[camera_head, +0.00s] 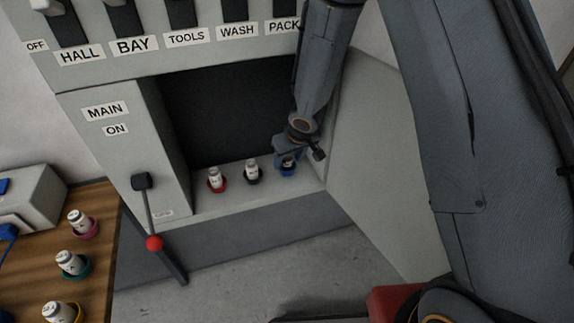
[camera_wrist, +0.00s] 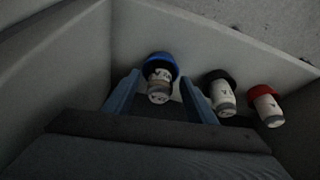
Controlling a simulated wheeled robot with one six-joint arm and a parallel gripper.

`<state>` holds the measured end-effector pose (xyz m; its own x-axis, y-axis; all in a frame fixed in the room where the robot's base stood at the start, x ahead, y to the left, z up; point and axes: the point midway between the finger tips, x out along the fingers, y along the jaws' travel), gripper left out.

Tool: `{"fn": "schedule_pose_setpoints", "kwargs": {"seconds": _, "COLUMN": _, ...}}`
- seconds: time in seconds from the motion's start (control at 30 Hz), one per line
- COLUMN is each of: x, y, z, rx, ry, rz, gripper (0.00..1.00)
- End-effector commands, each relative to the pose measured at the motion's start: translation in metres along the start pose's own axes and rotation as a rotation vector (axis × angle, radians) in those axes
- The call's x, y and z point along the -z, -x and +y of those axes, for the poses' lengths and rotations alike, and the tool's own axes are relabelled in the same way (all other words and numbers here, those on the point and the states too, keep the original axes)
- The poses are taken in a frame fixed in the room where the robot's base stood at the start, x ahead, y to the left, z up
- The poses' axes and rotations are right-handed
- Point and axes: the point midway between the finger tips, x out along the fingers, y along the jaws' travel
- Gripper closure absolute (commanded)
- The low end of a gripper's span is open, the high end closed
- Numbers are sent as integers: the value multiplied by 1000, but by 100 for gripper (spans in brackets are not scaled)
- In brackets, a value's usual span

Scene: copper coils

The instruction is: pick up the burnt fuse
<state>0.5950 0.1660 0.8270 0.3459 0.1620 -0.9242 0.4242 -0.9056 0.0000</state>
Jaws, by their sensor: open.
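Three white fuses stand in coloured holders on the cabinet's ledge: one in red (camera_head: 215,178), one in black (camera_head: 252,168), and one in blue at the right. My gripper (camera_head: 289,156) is over the blue holder (camera_head: 288,171) and largely hides its fuse in the head view. The black-holder fuse (camera_wrist: 221,96) is just outside the right finger. The red-holder fuse (camera_wrist: 268,107) is farther right. No clear burn mark shows on those two.
The cabinet's side wall (camera_head: 375,165) is close to the right of my gripper. A lever with a red knob (camera_head: 154,243) is at the left. Several fuses in coloured holders stand on a wooden bench (camera_head: 98,260). A row of labelled switches is above.

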Motion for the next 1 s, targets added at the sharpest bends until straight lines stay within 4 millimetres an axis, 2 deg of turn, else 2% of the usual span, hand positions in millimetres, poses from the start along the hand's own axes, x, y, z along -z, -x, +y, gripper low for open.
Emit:
{"fn": "schedule_pose_setpoints", "kwargs": {"seconds": 0.2, "x": 0, "y": -1, "z": 0, "rx": 0, "ry": -1, "rz": 1, "gripper": 49}}
{"fn": "schedule_pose_setpoints", "kwargs": {"seconds": 0.27, "x": 0, "y": -1, "z": 0, "rx": 0, "ry": -1, "rz": 1, "gripper": 57}}
{"fn": "schedule_pose_setpoints", "kwargs": {"seconds": 0.47, "x": 0, "y": -1, "z": 0, "rx": 0, "ry": -1, "rz": 0, "gripper": 91}}
{"fn": "schedule_pose_setpoints", "kwargs": {"seconds": 0.5, "x": 0, "y": -1, "z": 0, "rx": 0, "ry": -1, "rz": 1, "gripper": 93}}
{"fn": "schedule_pose_setpoints", "kwargs": {"seconds": 0.77, "x": 0, "y": 0, "z": 0, "rx": 0, "ry": -1, "rz": 1, "gripper": 94}}
{"fn": "schedule_pose_setpoints", "kwargs": {"seconds": 1.0, "x": 4, "y": 8, "z": 0, "rx": 0, "ry": -1, "rz": 1, "gripper": 94}}
